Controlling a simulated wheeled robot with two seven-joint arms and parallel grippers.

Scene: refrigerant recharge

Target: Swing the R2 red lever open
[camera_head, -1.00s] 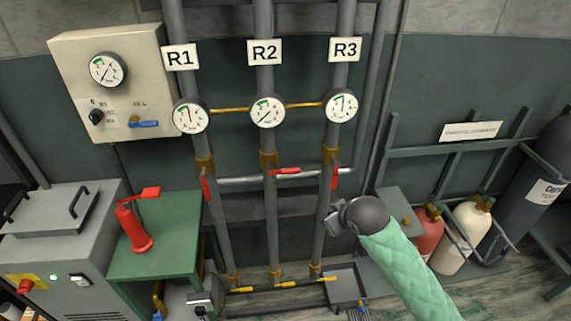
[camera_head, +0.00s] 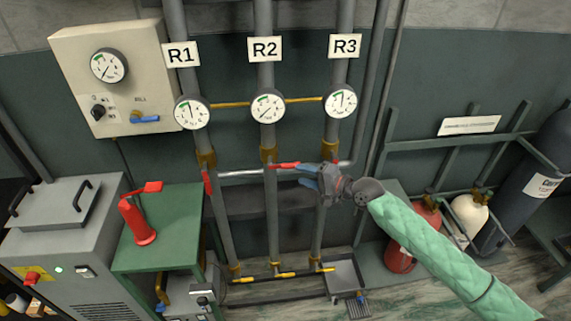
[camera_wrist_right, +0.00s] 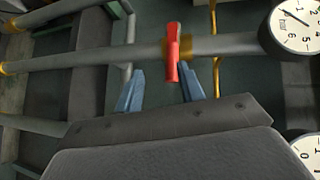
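The R2 red lever (camera_head: 285,165) sticks out to the right, nearly level, from the brass valve on the R2 pipe (camera_head: 271,220). My right gripper (camera_head: 306,177) is just right of the lever's free end in the head view. In the right wrist view the red lever (camera_wrist_right: 172,52) crosses its pipe. There my right gripper (camera_wrist_right: 160,82) is open, its blue fingers spread, and the lever's near end appears between the fingertips, closer to the right one. I cannot tell whether they touch. My left gripper is not in view.
The R1 lever (camera_head: 207,183) hangs down along its pipe. The R3 lever is mostly hidden by my right gripper. Gauges, including the R2 gauge (camera_head: 267,108), sit above the valves. A grey cross pipe (camera_head: 240,176) runs behind. Gas cylinders (camera_head: 468,215) stand at right.

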